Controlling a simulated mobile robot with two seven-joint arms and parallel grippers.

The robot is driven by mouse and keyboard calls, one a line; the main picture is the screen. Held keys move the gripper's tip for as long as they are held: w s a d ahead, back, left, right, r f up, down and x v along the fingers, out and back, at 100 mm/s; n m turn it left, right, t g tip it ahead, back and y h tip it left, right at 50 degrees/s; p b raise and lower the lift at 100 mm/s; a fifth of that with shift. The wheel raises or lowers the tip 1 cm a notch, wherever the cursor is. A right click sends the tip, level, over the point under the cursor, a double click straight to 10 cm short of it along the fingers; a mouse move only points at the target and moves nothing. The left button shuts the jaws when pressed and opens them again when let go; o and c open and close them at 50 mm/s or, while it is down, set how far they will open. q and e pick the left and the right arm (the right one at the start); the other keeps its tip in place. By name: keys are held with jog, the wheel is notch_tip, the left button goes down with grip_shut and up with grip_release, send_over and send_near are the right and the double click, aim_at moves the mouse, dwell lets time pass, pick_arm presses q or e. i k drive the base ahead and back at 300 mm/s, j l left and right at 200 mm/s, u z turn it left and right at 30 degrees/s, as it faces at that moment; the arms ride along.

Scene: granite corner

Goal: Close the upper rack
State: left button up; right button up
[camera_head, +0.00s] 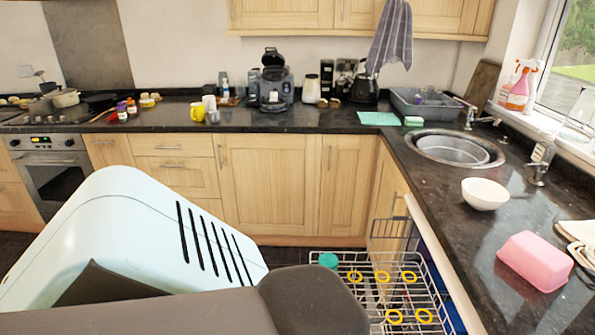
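A wire dishwasher rack (372,296), apparently the upper rack, is slid out from under the right-hand counter at the bottom centre-right. It holds a teal cup (328,261) at its left corner. Several yellow rings, seen from above, show among its wires. The rack's lower part runs out of the picture, and part of its left side is hidden behind my grey arm link. The white front edge of the dishwasher opening (440,262) runs along the rack's right side. Neither of my grippers shows; only large light-blue and grey parts of me fill the lower left.
The dark granite counter (400,150) forms a corner around the floor space. A white bowl (485,193) and a pink butter dish (535,260) stand on its right arm, near the sink (455,150). Wooden cupboards (270,185) close off the back; dark floor shows between.

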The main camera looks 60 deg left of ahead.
aim_at(395, 319)
jog(key=u, duration=2.1)
jog(key=i+l, duration=0.35)
jog(key=j+u, duration=0.45)
jog(key=j, duration=0.45)
jog(key=k+j, duration=0.05)
